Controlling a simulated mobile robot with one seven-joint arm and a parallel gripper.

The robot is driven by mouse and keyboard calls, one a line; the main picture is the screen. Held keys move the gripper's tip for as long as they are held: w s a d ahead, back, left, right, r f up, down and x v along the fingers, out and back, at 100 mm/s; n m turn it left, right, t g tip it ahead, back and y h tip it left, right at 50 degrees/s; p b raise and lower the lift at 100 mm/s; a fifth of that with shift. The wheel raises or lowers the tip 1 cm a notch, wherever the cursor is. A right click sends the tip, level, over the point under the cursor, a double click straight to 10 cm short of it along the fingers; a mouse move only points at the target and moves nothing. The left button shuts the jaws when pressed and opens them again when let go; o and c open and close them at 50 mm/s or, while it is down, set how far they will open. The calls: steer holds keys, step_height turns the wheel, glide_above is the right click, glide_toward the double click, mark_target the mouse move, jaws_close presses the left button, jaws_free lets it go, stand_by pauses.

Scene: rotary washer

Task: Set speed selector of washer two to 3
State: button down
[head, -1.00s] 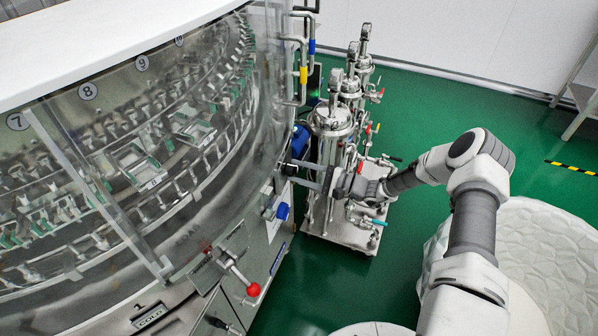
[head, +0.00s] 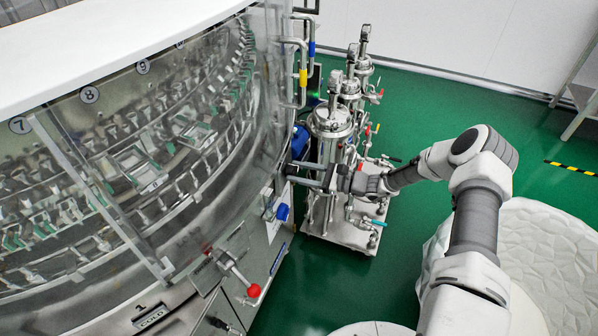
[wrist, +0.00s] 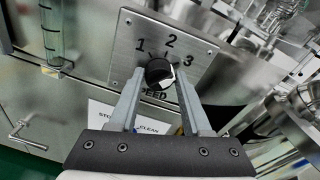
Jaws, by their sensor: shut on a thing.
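The speed selector (wrist: 159,73) is a round black knob with a light mark on a grey metal plate (wrist: 128,52) bearing 1, 2 and 3 and the word SPEED. In the wrist view my gripper (wrist: 160,80) has its two fingers around the knob, one on each side, shut on it. The light mark appears on the knob's right side, toward the 3; its exact setting is hard to tell. In the head view my gripper (head: 296,172) reaches the right end of the washer (head: 190,290), and the knob is a small dark shape there.
A red-balled lever (head: 253,290) and a blue knob (head: 282,211) stick out of the washer front near my gripper. Steel filter vessels (head: 331,125) on a wheeled base stand close behind it.

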steer(key=shift+s+f+m, duration=0.15)
steer(key=shift+s+m, duration=0.05)
steer(key=shift+m, duration=0.2)
steer(key=c, duration=0.5)
jaws_free()
steer(key=shift+c, duration=0.2)
steer(key=shift+o, duration=0.7)
steer(key=shift+w, duration=0.1)
steer(key=p+v, duration=0.2)
steer(key=v, duration=1.5)
steer(key=shift+d, duration=0.25)
